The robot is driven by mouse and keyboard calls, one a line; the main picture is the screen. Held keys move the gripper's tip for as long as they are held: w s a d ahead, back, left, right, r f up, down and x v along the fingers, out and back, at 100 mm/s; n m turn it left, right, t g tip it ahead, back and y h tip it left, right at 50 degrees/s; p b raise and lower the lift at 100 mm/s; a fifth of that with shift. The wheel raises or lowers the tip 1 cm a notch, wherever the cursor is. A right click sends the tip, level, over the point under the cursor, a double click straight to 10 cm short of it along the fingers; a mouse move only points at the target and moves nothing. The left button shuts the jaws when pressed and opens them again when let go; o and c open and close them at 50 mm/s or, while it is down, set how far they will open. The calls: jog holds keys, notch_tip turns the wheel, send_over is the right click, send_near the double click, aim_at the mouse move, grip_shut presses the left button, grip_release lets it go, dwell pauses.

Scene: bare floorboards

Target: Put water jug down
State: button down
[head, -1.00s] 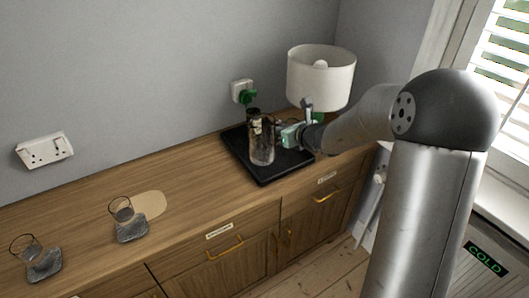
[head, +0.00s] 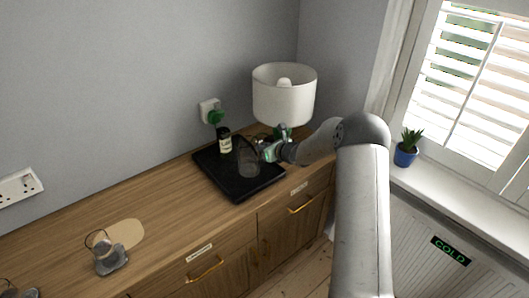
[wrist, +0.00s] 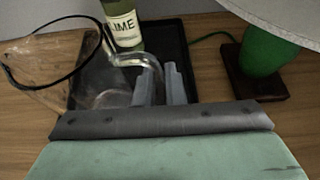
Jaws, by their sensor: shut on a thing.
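The water jug (head: 248,162) is clear glass with a dark rim. It is upright over the black tray (head: 213,175) on the wooden sideboard; I cannot tell whether its base touches the tray. My gripper (head: 268,153) comes from the right and is shut on the jug's handle. In the wrist view the curved glass handle (wrist: 150,62) passes between my fingers (wrist: 160,88), and the jug's round rim (wrist: 62,84) lies to the left. The jug's base is hard to make out there.
A lime bottle (head: 224,142) stands on the tray, left of and behind the jug. A white-shaded lamp (head: 284,95) with a green base (wrist: 265,52) is close to my gripper. The sideboard between is clear.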

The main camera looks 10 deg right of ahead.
notch_tip(320, 180, down, 3)
jog(key=shift+w+d+p, duration=0.1)
jog(key=shift+p, duration=0.55)
jog(key=shift+f, duration=0.1)
jog(key=shift+f+b, duration=0.2)
jog(key=shift+b, duration=0.15)
jog(key=c, duration=1.5)
grip_release()
jog(key=shift+r, duration=0.15)
